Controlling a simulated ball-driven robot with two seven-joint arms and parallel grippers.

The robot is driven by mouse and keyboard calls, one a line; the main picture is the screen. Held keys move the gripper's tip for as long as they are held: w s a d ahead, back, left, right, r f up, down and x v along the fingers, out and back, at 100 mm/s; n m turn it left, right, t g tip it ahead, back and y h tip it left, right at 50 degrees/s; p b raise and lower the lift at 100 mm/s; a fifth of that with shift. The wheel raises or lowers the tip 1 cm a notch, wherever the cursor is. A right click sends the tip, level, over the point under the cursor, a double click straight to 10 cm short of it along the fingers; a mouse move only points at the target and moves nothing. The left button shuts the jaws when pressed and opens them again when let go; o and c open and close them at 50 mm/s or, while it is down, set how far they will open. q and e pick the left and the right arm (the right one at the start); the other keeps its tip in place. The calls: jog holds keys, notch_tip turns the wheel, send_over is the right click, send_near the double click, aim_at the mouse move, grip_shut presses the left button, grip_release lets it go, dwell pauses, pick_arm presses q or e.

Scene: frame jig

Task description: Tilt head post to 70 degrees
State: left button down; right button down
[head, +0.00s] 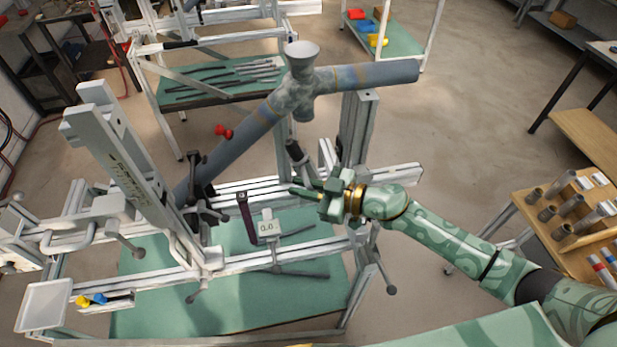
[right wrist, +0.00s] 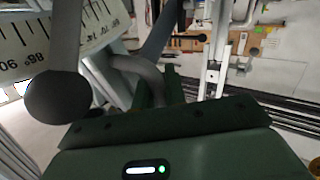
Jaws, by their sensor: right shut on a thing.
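A tall pale post (head: 130,165) with dark markings leans to the left over the rails. A shorter upright post (head: 361,125) stands behind my right gripper; no label shows which is the head post. My right gripper (head: 305,192) reaches in from the right at the jig's middle. It is shut on a grey bar-like part (right wrist: 150,70), whose far end is partly hidden. In the right wrist view a dark ball knob (right wrist: 57,97) hangs before a curved white degree scale (right wrist: 100,22). A small display (head: 267,227) reads 0.0. My left gripper is out of view.
Grey tubes (head: 240,135) meet at a mottled joint (head: 295,95) under a pale cone (head: 301,55), above my right gripper. White rails (head: 150,275) cross over a green lower shelf (head: 230,315). A white tray (head: 45,303) sits front left; a wooden rack (head: 575,215) stands right.

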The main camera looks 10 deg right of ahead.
jog(key=shift+s, duration=0.1)
jog(key=c, duration=1.7)
grip_release()
jog(key=shift+a, duration=0.1)
jog(key=b+v, duration=0.2)
jog(key=v, duration=1.4)
jog(key=shift+s, duration=0.1)
